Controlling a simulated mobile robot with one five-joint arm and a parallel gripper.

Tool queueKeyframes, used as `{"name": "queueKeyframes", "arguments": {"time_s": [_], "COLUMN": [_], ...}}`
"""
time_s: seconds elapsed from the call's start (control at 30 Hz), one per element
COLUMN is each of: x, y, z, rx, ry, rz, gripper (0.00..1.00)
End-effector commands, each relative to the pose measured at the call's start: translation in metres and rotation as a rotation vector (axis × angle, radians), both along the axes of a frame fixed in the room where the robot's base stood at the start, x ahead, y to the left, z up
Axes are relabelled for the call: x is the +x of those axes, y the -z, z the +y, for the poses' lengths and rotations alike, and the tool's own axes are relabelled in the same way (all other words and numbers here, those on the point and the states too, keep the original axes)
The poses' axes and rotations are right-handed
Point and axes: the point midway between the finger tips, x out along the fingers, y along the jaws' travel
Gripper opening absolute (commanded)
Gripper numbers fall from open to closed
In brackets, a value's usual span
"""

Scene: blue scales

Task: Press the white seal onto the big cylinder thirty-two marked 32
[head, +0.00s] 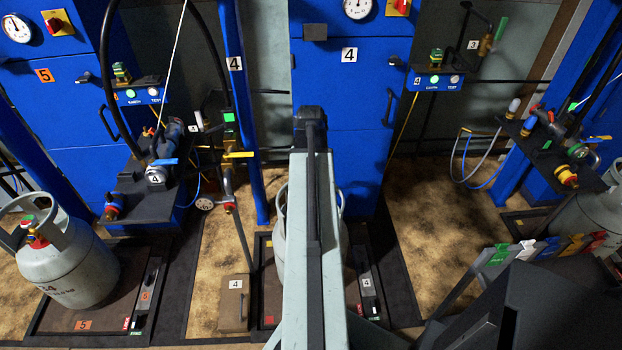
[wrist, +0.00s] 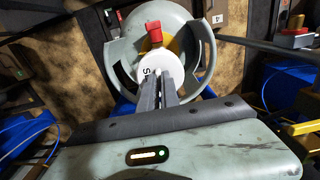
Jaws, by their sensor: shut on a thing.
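My gripper (wrist: 160,80) shows in the wrist view, with its dark fingers shut on a white round seal (wrist: 147,71) that carries a black letter like an S. The seal is in front of the red-capped valve (wrist: 154,34) of a grey cylinder (wrist: 126,35) with an open collar around its top. I cannot tell whether the seal touches the valve. In the head view a grey cylinder (head: 279,228) stands in bay 4, mostly hidden behind my arm. My gripper is hidden there too. No 32 is readable on it.
Another grey cylinder (head: 70,265) stands on the left scale, and part of one (head: 590,222) shows at the right edge. A row of coloured tags (head: 550,247) is at lower right. Blue cabinets (head: 340,110) and hoses stand behind. Open floor (head: 425,210) lies right of bay 4.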

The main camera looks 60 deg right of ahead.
Motion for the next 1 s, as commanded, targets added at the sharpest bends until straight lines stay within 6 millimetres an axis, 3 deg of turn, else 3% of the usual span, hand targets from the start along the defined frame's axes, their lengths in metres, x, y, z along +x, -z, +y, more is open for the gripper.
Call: {"name": "queueKeyframes", "arguments": {"time_s": [0.1,0.5,1.0], "x": [0.0,-0.001,-0.001], "y": [0.02,0.063,0.066], "z": [0.0,0.0,-0.001], "rx": [0.0,0.0,0.0], "ry": [0.0,0.001,0.002], "rz": [0.0,0.0,0.0], "gripper": [0.0,0.0,0.0]}}
